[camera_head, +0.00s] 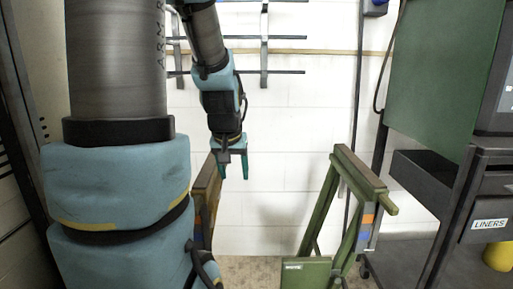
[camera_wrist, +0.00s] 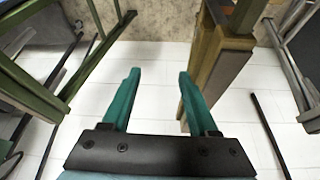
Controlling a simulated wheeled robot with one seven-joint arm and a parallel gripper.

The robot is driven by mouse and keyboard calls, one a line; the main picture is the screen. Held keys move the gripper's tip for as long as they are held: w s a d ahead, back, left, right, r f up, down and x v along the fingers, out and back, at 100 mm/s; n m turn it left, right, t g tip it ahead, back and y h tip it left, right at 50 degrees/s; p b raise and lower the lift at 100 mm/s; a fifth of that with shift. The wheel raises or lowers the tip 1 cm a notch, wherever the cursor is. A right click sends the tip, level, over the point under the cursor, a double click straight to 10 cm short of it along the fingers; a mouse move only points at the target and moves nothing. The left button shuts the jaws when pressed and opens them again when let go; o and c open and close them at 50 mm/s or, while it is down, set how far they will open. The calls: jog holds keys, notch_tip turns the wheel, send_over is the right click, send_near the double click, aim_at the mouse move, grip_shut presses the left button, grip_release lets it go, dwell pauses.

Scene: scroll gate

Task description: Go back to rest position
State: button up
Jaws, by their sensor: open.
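My gripper (camera_head: 232,163) hangs from my blue-covered arm in the middle of the head view, with its teal fingers pointing down. In the wrist view the two teal fingers of my gripper (camera_wrist: 155,85) are spread apart, with only white wall between them. It holds nothing. In the head view a brown and green frame post (camera_head: 205,195) stands just left of and below the fingers, partly hidden by my arm. In the wrist view a wooden post (camera_wrist: 218,60) lies close beside the right finger; I cannot tell whether they touch.
A green folding frame (camera_head: 345,185) stands to the right of my gripper. A dark cart with a drawer labelled LINERS (camera_head: 490,223) and a green panel (camera_head: 440,75) fill the right side. A wall rack (camera_head: 264,40) is behind the arm. White wall shows between the two frame parts.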

jog(key=s+f+g, duration=0.3)
jog(key=s+f, duration=0.2)
jog(key=s, duration=0.6)
notch_tip(320, 180, up, 15)
jog(key=p, duration=1.5)
jog(key=shift+w+a, duration=0.25)
jog(key=shift+a, duration=0.15)
